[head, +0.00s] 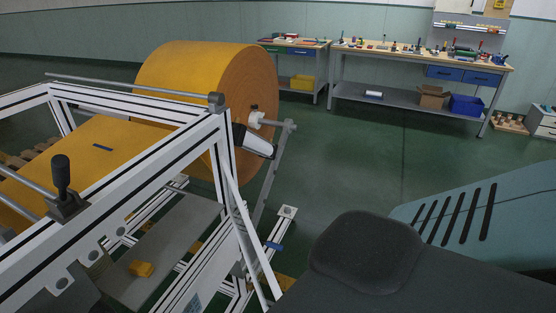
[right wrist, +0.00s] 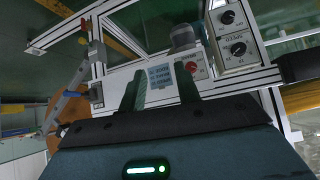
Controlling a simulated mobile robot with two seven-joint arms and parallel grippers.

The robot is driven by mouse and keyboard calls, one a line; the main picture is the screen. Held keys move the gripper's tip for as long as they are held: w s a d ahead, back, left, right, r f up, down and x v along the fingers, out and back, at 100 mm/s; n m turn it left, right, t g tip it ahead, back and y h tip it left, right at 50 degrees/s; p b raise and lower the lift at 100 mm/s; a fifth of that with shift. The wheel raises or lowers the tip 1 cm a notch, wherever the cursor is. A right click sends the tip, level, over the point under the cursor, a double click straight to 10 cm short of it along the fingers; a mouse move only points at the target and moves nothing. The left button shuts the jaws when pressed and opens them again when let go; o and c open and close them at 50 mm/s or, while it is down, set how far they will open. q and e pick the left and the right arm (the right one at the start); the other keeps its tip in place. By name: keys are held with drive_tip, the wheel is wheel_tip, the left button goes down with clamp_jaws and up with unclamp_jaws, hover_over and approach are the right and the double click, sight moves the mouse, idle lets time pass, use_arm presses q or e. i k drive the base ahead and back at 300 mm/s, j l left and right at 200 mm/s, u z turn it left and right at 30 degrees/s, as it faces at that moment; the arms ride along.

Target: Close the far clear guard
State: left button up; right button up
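A white-and-black profile frame (head: 150,110) rises over the orange felt web at the left of the head view. I cannot make out a clear panel surface in it, so I cannot tell whether the far clear guard is open or shut. A black knob handle (head: 61,172) stands on the near rail. My right gripper (right wrist: 162,90) shows in the right wrist view with its two dark fingers apart and nothing visible between them. It is in front of a panel with labels and a red knob (right wrist: 191,67). My left gripper is in neither view.
A large orange felt roll (head: 200,72) sits behind the frame. A grey diagonal strut (head: 273,177) stands at its right. The right wrist view shows a control box with black dials (right wrist: 233,37). Workbenches (head: 410,58) line the back wall. Green floor (head: 350,150) is clear between.

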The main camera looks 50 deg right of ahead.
sight(269, 291)
drive_tip(key=l+z, duration=0.4)
drive_tip(key=l, duration=0.85)
drive_tip(key=k, duration=0.05)
